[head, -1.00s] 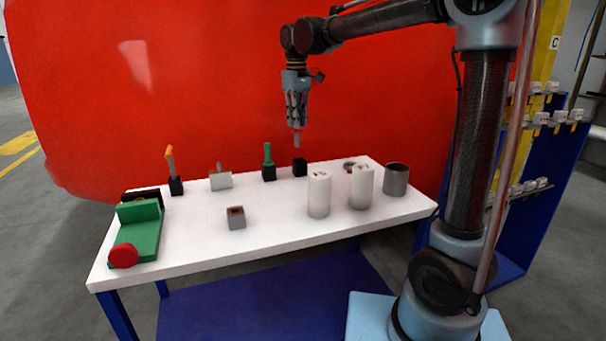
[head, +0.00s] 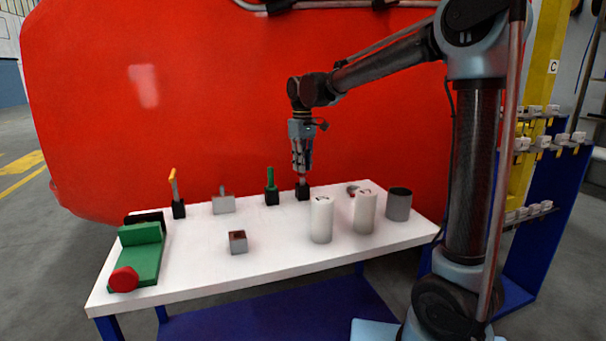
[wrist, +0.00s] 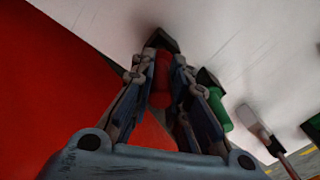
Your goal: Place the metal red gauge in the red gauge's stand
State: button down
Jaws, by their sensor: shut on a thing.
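My gripper (head: 301,170) is upright over the back of the white table. In the wrist view its fingers (wrist: 163,95) are shut on the red gauge (wrist: 162,72), whose red body shows between them. The red gauge's stand, a small black block (head: 302,194), is directly below the fingertips; it also shows in the wrist view as a dark block (wrist: 162,40) just beyond the gauge. The gauge's lower end meets or nearly meets the block. I cannot tell how deep it sits, as fingers and block hide that end.
A green gauge (head: 271,180) stands in a black block just left of the stand. White cylinders (head: 321,220) and a grey cup (head: 398,205) are to the right. A small grey box (head: 238,243) sits in front. The large red nosecone (head: 220,100) rises close behind.

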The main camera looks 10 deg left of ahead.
aim_at(302, 174)
jog(key=shift+f, duration=1.5)
jog(key=c, duration=1.6)
grip_release()
jog(key=shift+o, duration=0.2)
jog(key=shift+r, duration=0.1)
notch_tip(302, 174, up, 12)
jog(key=shift+f, duration=0.1)
